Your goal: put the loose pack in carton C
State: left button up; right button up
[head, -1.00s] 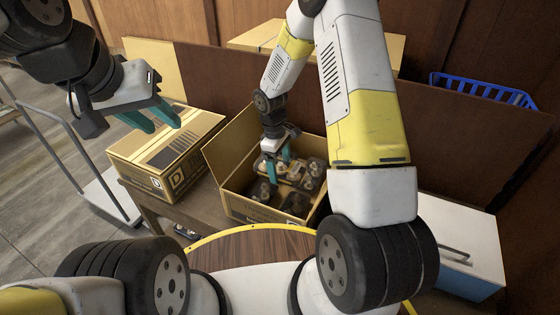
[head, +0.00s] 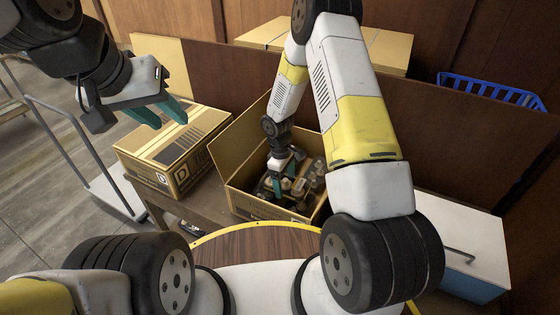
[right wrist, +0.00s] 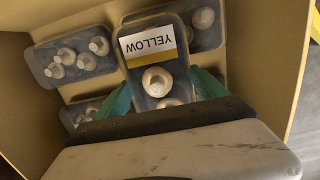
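My right gripper (head: 288,185) is down inside an open carton (head: 245,203); no letter on this carton is readable. In the right wrist view its teal fingers (right wrist: 162,92) lie against both sides of a dark tray pack (right wrist: 143,81) with pale mushrooms and a label reading YELLOW. The gripper looks shut on this pack. The held pack is over or among other mushroom packs (right wrist: 43,75) in the carton; whether it rests on them I cannot tell. My left gripper (head: 165,112) is open and empty, above and near a closed carton marked D.
The closed carton D (head: 170,150) stands left of the open carton. A white box with a handle (head: 460,235) is at right. A blue basket (head: 490,88) and cardboard boxes (head: 390,48) are behind the brown partition (head: 440,125). A trolley (head: 105,190) stands at left.

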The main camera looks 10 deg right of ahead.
jog(key=o, duration=0.4)
jog(key=shift+c, duration=0.2)
jog(key=shift+r, duration=0.1)
notch_tip(320, 180, up, 12)
jog(key=a, duration=0.1)
notch_tip(320, 180, up, 10)
jog(key=m+t, duration=0.1)
jog(key=m, duration=0.1)
send_over(288, 180)
jog(key=s+d+r+m+t+y, duration=0.3)
jog(key=s+r+m+t, duration=0.3)
jog(key=s+r, duration=1.4)
jog(key=m, duration=0.2)
jog(key=shift+s+r+m, duration=0.3)
jog(key=shift+s+r, duration=0.1)
